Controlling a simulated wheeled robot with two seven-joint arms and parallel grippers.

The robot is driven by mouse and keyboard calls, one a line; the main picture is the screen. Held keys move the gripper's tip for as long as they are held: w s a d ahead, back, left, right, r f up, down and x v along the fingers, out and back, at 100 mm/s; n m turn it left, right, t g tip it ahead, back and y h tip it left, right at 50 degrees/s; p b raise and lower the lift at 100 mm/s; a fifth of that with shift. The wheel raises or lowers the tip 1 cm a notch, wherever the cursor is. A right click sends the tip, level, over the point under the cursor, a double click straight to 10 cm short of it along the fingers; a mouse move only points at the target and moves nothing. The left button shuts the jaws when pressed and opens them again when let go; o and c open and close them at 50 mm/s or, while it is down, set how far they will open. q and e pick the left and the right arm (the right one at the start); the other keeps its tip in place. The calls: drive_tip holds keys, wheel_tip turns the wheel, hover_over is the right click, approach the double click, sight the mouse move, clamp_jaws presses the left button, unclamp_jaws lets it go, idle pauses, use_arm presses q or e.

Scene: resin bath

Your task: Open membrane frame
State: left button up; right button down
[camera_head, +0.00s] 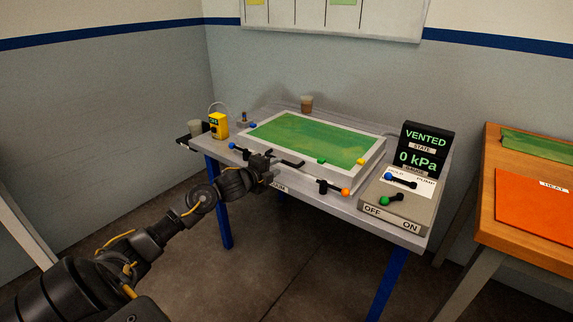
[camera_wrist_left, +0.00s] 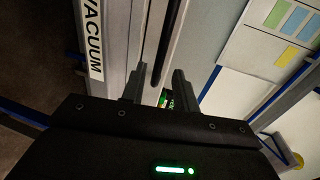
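The membrane frame (camera_head: 372,167) lies flat and closed on the table, a pale rim around a green sheet (camera_head: 312,138). A dark handle bar (camera_head: 290,163) runs along its front edge; it also shows in the wrist view (camera_wrist_left: 164,45). My left gripper (camera_head: 268,163) is at this front edge, by the bar. In the wrist view the two fingers (camera_wrist_left: 159,74) stand apart, with the bar's end between them in the picture. I cannot tell whether they touch it. A blue-knobbed lever (camera_head: 232,146) and an orange-knobbed lever (camera_head: 345,191) sit along the front. My right gripper is out of view.
The display (camera_head: 427,149) reads VENTED, 0 kPa. Below it, a control box (camera_head: 416,210) carries blue and green levers. A yellow device (camera_head: 218,125) and cups stand at the left and back. An orange mat (camera_head: 533,205) lies on the wooden table at right.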

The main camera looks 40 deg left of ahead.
sight(285, 161)
use_arm(q)
drive_tip(key=x, duration=0.6)
clamp_jaws()
